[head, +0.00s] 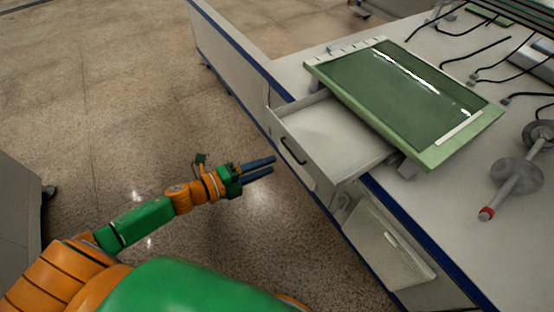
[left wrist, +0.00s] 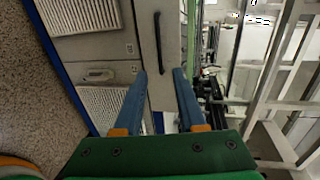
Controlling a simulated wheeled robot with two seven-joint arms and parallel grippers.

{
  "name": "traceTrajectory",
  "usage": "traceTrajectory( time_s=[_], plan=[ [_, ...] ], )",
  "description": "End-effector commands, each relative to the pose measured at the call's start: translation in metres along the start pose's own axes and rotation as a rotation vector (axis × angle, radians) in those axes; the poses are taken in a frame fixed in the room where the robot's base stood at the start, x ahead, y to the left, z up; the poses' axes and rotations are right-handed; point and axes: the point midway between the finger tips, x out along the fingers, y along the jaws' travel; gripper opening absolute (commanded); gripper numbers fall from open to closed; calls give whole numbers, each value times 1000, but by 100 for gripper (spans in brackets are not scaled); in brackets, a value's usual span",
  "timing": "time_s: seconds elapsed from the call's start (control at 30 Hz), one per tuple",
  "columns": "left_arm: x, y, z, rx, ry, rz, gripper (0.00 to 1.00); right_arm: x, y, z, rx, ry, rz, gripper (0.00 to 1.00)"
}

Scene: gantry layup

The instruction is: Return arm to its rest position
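My left gripper (head: 258,171) is in the middle of the head view, over the floor and a little left of the open drawer (head: 290,150). Its two blue fingers are apart with nothing between them. In the left wrist view the fingers (left wrist: 160,75) also stand apart, with the drawer front and its dark handle (left wrist: 158,40) beyond them. The gripper looks clear of the drawer. My right gripper is in neither view.
A white bench with a blue edge (head: 232,48) runs along the right. A green-framed panel (head: 400,95) lies on it, partly above the drawer. Cables (head: 490,50) and a grey rod with discs (head: 510,180) lie farther right.

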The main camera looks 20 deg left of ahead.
Motion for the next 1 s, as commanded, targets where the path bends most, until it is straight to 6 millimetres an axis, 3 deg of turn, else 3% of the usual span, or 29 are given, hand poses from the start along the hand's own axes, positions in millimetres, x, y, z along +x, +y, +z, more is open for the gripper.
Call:
traceTrajectory(
  time_s=[0.37,0.47,0.57,0.67,0.7,0.8,0.9,1.0],
  plan=[
    [-2,0,0,1,0,-1,40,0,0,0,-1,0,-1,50],
    [-2,10,6,-46,-35,14,40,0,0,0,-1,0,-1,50],
    [-10,66,29,-290,-213,96,40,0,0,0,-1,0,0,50],
    [-41,163,35,-673,-488,232,40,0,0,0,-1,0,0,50],
    [-58,200,26,-813,-590,287,40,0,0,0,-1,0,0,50],
    [-96,271,-11,-1093,-799,407,40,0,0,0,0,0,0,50],
    [-130,318,-56,-1297,-963,511,40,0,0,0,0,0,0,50],
    [-158,350,-104,-1455,-1099,607,40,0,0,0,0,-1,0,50]
  ],
)
